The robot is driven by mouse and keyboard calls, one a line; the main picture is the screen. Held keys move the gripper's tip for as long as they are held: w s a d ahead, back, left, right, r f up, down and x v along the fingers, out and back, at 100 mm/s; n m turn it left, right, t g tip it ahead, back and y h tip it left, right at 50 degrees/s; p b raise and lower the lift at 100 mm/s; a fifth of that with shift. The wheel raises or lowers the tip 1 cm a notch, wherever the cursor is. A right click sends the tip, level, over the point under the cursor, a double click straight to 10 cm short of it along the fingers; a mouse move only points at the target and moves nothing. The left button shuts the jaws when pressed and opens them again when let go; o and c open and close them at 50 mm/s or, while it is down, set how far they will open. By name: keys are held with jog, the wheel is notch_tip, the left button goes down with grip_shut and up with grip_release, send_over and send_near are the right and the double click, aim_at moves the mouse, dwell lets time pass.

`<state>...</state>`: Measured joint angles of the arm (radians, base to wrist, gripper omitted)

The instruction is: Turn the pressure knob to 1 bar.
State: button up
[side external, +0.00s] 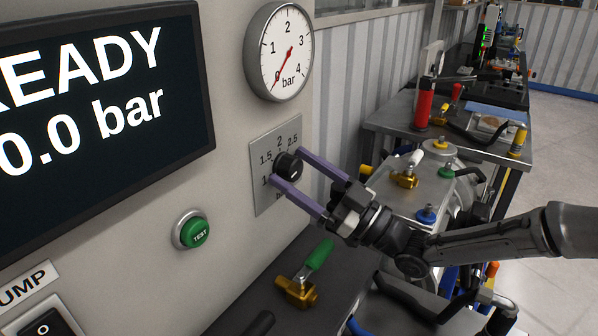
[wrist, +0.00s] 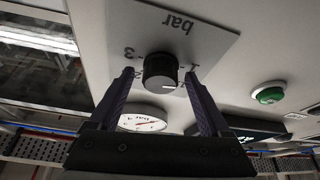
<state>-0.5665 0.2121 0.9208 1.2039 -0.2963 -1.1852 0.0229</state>
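The black round pressure knob (side external: 289,164) sits on a grey scale plate (side external: 262,205) with printed numbers, 1.5, 2 and 2.5 being readable. My gripper (side external: 285,165) reaches the plate from the right with its two purple fingers apart, one on each side of the knob. In the wrist view, which is upside down, the knob (wrist: 160,71) stands between the fingertips (wrist: 159,75), with a visible gap on both sides. A short white mark on the knob's face points right in that view. The fingers hide part of the scale, so the exact setting is unclear.
The round gauge (side external: 280,52) above has its red needle at the lower left, near 0. The dark display (side external: 100,120) reads "EADY" and "0.0 bar". A green TEST button (side external: 194,230) is at lower left. A green-handled brass valve (side external: 300,285) lies below.

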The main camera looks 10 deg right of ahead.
jog(key=shift+s+d+f, duration=0.1)
jog(key=v, duration=1.1)
jog(key=shift+s+d, duration=0.25)
jog(key=shift+d, duration=0.05)
jog(key=shift+f, duration=0.1)
jog(key=w+d+r+m+t+h, duration=0.1)
jog(key=w+d+r+m+h, duration=0.3)
jog(key=d+h, duration=0.45)
jog(key=s+d+m+g+h, duration=0.2)
jog(key=s+d+m+h, duration=0.15)
jog(key=d, duration=0.65)
jog(key=s+d+f+m+g+h, duration=0.1)
jog(key=s+d, duration=0.3)
jog(key=s, duration=0.5)
jog(key=s+d+f+m+g+h, duration=0.2)
jog(key=s+d+f+g, duration=0.1)
jog(key=s, duration=0.6)
jog(key=s+d+f+m+g+h, duration=0.1)
jog(key=s+d+g, duration=0.3)
jog(key=s, duration=0.5)
jog(key=shift+s+d+f+m+h, duration=0.4)
jog(key=shift+d+f+h, duration=0.1)
jog(key=shift+d, duration=0.3)
